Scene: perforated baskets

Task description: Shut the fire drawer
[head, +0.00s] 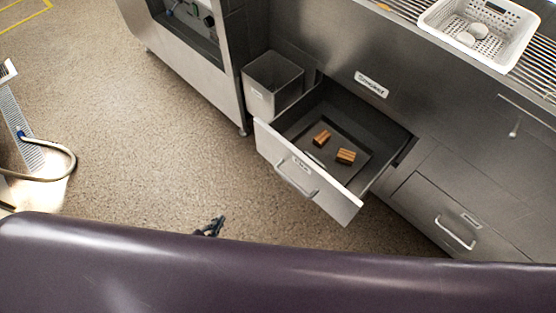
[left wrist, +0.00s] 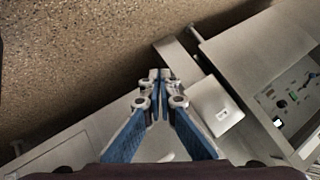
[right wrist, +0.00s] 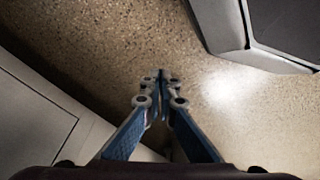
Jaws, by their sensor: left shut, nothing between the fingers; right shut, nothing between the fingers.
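The fire drawer (head: 345,204) is pulled well out of the steel counter in the head view, below a label that reads "Smoker". Its pale front has a bar handle (head: 297,178) and a small label too small to read. Inside lies a dark tray (head: 322,164) with two bundles of brown wood (head: 345,156). My left gripper (head: 218,220) is in front of the drawer, to the left of and apart from its handle. It is shut and empty in the left wrist view (left wrist: 158,76). My right gripper (right wrist: 158,78) is shut and empty above the floor, outside the head view.
A square metal bin (head: 272,87) stands beside the drawer's left side. A closed drawer (head: 447,223) is at the lower right. A white perforated basket (head: 475,45) with pale round items sits on the counter's rack.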

